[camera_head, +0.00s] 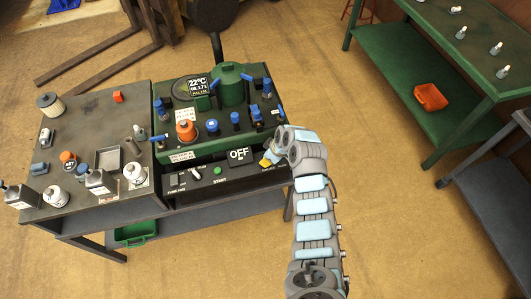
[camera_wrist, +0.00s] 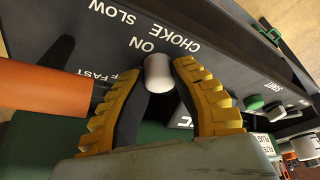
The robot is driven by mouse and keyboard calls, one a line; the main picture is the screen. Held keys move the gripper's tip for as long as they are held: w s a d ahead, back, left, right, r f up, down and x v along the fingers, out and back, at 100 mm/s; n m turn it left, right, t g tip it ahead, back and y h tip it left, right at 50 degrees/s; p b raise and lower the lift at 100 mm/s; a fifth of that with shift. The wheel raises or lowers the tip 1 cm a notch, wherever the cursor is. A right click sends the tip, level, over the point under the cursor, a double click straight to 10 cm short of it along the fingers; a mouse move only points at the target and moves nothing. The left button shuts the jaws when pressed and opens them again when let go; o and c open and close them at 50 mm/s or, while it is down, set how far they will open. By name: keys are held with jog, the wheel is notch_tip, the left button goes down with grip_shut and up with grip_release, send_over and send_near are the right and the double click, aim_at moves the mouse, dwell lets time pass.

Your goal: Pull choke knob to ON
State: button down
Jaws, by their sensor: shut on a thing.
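The choke knob (camera_wrist: 158,72) is a small pale cylinder on the dark panel, next to the printed words CHOKE and ON in the wrist view. My gripper (camera_wrist: 160,78) has its two yellow ribbed fingers on either side of the knob and is shut on it. In the head view my gripper (camera_head: 268,160) is at the right end of the black control panel (camera_head: 205,188), just right of the OFF display (camera_head: 239,155). The knob is hidden there behind the fingers. How far the knob is pulled out cannot be told.
A green engine unit (camera_head: 231,86) with blue fittings and an orange cap (camera_head: 185,130) stands behind the panel. An orange cylinder (camera_wrist: 45,90) is close to the left finger. A dark bench with bottles (camera_head: 134,175) is left. Open floor lies right.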

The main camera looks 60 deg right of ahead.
jog(key=shift+s+a+f, duration=0.1)
jog(key=shift+s+a, duration=0.25)
jog(key=shift+a, duration=0.05)
jog(key=c, duration=0.8)
grip_release()
jog(key=shift+a, duration=0.15)
